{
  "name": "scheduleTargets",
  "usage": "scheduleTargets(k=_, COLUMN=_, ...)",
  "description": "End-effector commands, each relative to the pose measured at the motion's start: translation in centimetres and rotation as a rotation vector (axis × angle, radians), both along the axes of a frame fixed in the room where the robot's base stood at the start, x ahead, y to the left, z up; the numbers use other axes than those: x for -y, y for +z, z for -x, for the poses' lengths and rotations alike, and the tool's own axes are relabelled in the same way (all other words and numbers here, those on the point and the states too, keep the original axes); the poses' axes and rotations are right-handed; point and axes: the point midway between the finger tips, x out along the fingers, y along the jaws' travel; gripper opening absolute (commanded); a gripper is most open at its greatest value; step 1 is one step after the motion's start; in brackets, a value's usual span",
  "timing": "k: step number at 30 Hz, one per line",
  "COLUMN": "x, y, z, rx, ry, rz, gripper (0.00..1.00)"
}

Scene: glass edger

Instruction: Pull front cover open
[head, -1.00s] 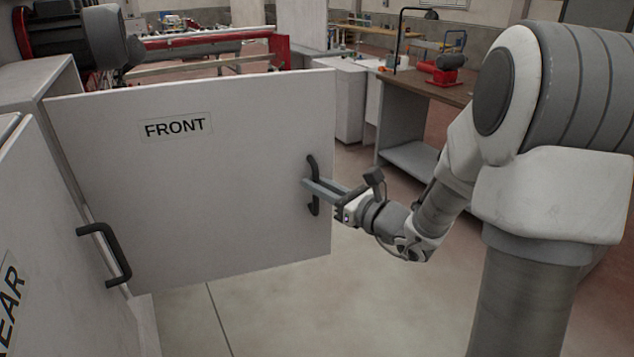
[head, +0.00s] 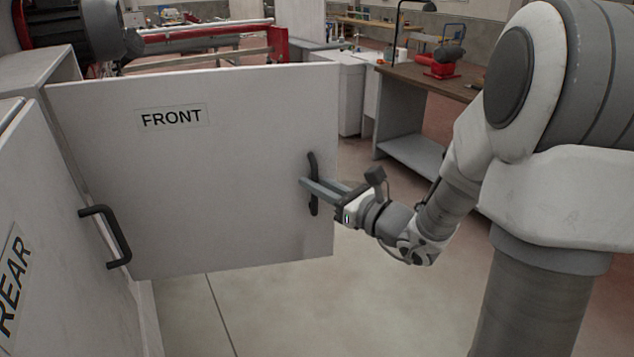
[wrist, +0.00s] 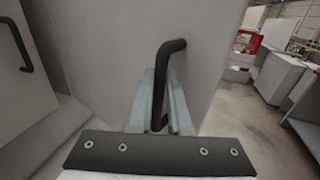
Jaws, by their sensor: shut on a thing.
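The front cover (head: 200,190) is a white panel labelled FRONT. In the head view it stands swung out from the machine, hinged on its left side. Its black bar handle (head: 313,165) is near the right edge. My gripper (head: 306,186) is shut on this handle from the right. In the wrist view the handle (wrist: 163,62) passes between the two grey fingers (wrist: 162,95), and its upper part shows above them. The fingers hide a part of the bar.
The rear cover (head: 60,230), labelled REAR, with its own black handle (head: 108,235), is at the left. A workbench (head: 430,83) with a red vise (head: 440,66) stands behind my arm. The floor (head: 290,310) below and right of the front cover is clear.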

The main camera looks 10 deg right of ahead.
Motion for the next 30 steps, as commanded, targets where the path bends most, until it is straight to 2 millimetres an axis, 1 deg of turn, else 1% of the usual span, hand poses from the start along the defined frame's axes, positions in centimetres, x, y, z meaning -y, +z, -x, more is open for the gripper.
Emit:
scheduleTargets(k=1, x=-0.6, y=0.0, z=0.1, rx=0.002, ry=0.017, rz=0.000, gripper=0.00)
scheduleTargets(k=4, x=-0.6, y=0.0, z=0.1, rx=0.002, ry=0.017, rz=0.000, gripper=0.00)
scheduleTargets(k=5, x=-0.6, y=0.0, z=0.1, rx=0.002, ry=0.017, rz=0.000, gripper=0.19)
scheduleTargets(k=9, x=-0.5, y=0.0, z=0.1, rx=0.001, ry=0.013, rz=0.000, gripper=0.44)
scheduleTargets(k=10, x=-0.5, y=0.0, z=0.1, rx=0.001, ry=0.012, rz=0.000, gripper=0.47)
scheduleTargets(k=17, x=-0.2, y=0.0, z=0.0, rx=0.001, ry=0.006, rz=-0.001, gripper=0.47)
scheduleTargets(k=20, x=0.1, y=0.0, z=0.3, rx=0.001, ry=0.004, rz=0.000, gripper=0.47)
scheduleTargets(k=23, x=0.8, y=0.0, z=1.2, rx=0.001, ry=0.002, rz=0.000, gripper=0.47)
scheduleTargets(k=30, x=3.0, y=0.0, z=4.6, rx=0.001, ry=0.004, rz=0.000, gripper=0.47)
